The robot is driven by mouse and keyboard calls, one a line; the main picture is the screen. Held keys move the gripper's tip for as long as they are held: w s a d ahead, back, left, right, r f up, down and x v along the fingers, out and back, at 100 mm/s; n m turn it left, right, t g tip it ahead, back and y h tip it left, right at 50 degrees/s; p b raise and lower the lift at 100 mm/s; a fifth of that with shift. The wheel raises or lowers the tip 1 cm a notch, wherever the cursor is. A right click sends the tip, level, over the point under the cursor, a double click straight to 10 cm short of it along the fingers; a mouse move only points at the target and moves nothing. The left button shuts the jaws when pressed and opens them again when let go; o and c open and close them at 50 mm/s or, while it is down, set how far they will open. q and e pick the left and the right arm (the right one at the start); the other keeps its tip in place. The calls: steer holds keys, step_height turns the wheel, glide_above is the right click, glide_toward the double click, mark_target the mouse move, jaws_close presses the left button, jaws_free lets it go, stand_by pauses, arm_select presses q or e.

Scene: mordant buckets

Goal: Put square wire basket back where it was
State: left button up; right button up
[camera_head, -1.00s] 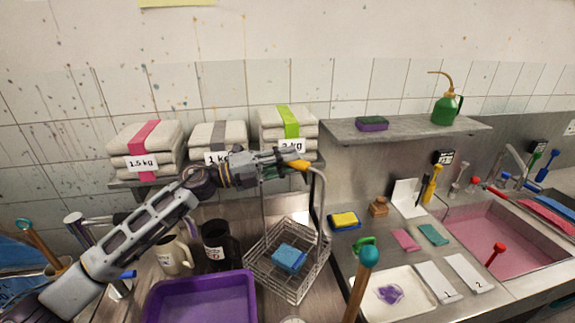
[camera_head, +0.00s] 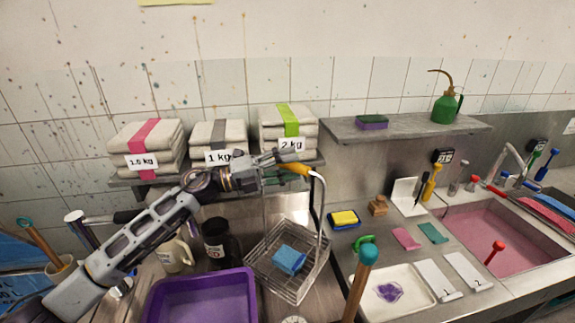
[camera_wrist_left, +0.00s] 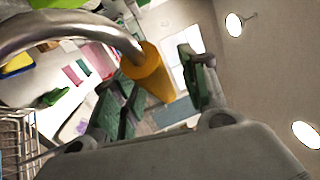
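The square wire basket (camera_head: 262,272) is at lower middle in the head view, with a blue sponge (camera_head: 289,259) in it. It looks tilted, and I cannot tell whether its bottom touches the counter. Its tall bent metal handle rises on the right to an orange grip (camera_head: 297,169). My left gripper (camera_head: 290,160) is at that grip, just in front of the shelf with the white packs. In the left wrist view the orange grip (camera_wrist_left: 150,75) sits between the green-padded fingers (camera_wrist_left: 160,88), and part of the basket (camera_wrist_left: 15,140) shows at left. My right gripper is out of view.
A purple tub (camera_head: 200,279), a dark jar (camera_head: 217,240) and a pale jug (camera_head: 173,254) stand left of the basket. A teal-topped stick (camera_head: 366,258) rises to its right. Stacked white packs (camera_head: 147,142) lie on the back shelf. A white tray (camera_head: 408,299) lies on the right counter.

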arm_select(q)
steer(key=shift+r, duration=0.1)
steer(key=shift+b+v, duration=1.15)
steer(key=shift+v, duration=2)
steer(key=shift+s+a, duration=0.15)
steer(key=shift+a, duration=0.45)
